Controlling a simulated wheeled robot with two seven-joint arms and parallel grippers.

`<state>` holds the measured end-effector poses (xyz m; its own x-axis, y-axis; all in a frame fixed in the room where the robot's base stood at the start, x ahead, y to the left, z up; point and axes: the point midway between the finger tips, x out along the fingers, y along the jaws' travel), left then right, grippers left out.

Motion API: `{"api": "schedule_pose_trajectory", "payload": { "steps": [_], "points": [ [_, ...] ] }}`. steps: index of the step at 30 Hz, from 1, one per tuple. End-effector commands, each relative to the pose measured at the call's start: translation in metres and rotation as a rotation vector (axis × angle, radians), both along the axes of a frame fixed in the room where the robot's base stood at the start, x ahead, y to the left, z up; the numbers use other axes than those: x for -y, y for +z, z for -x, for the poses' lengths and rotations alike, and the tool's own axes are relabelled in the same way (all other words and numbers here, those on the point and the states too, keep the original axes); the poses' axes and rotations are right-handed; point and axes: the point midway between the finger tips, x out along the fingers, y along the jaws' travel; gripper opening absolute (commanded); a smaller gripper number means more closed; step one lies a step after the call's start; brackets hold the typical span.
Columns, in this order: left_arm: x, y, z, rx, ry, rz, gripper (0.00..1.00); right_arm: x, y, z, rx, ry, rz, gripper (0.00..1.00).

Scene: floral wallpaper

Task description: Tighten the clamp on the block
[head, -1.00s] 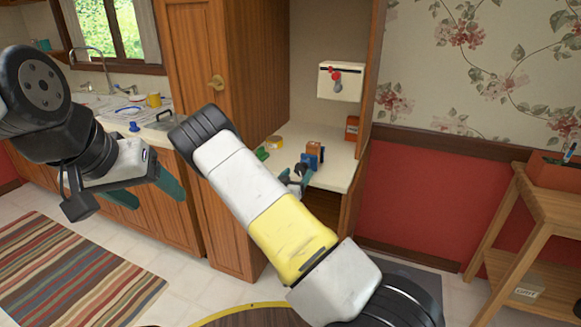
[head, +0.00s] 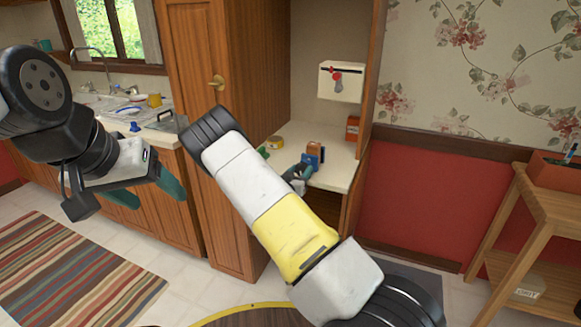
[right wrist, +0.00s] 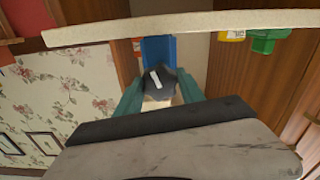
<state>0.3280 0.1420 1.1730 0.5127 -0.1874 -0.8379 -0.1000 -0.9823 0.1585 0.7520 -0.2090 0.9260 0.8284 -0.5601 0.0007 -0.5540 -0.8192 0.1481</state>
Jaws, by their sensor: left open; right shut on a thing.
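The blue clamp (head: 313,157) stands at the front edge of the niche counter, with a brown wooden block (head: 316,147) at it. In the right wrist view the clamp's blue body (right wrist: 158,52) shows beyond the pale counter edge. My right gripper (right wrist: 158,88) is shut on the clamp's dark knob (right wrist: 160,82), which has a white mark. In the head view my right gripper (head: 297,180) is small and partly hidden by my arm. My left gripper (head: 146,190) is open and empty, in front of the sink cabinets. How tightly the clamp grips the block cannot be told.
A white box (head: 340,82) hangs above. A tall wooden cabinet (head: 236,225) stands left, a wooden side table (head: 540,205) right.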

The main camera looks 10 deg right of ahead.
Motion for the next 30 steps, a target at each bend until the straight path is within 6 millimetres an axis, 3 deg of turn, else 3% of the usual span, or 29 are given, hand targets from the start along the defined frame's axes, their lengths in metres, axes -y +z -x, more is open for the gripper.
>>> {"api": "schedule_pose_trajectory", "payload": {
  "steps": [11,30],
  "points": [
    [0.0000,0.0000,0.0000,0.000,0.000,0.000,0.68,0.0004,-0.0008,0.0002,0.079,0.000,-0.120,0.05],
    [0.0000,0.0000,0.0000,0.000,0.000,0.000,0.68,0.0004,-0.0011,0.0005,0.409,-0.001,-0.610,0.05]
  ]
}}
